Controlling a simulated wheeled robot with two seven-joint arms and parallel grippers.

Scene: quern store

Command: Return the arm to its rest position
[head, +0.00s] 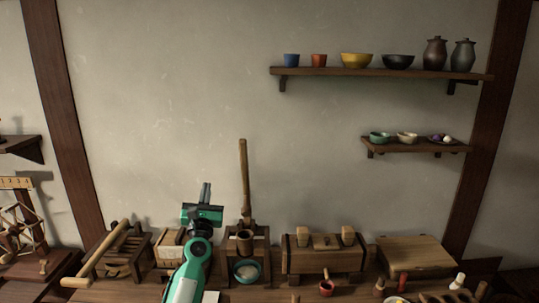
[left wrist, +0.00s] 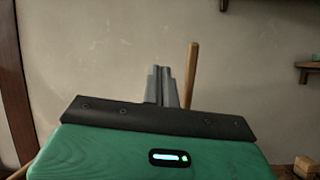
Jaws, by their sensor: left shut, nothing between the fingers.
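My left arm, green and white, reaches up from the bottom of the head view. Its gripper (head: 205,193) is raised in front of the bench's back row, with its grey fingers pointing up. In the left wrist view the two fingers (left wrist: 162,87) stand together against the plain wall, shut and with nothing between them. The arm covers part of a wooden box (head: 167,249) on the bench. My right gripper is in neither view.
A tall wooden handle (head: 244,180) rises just right of my left gripper, above a teal bowl (head: 247,272). A wooden chest (head: 325,260) stands further right. Shelves (head: 380,72) with bowls and jars hang at the upper right. The wall above the gripper is bare.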

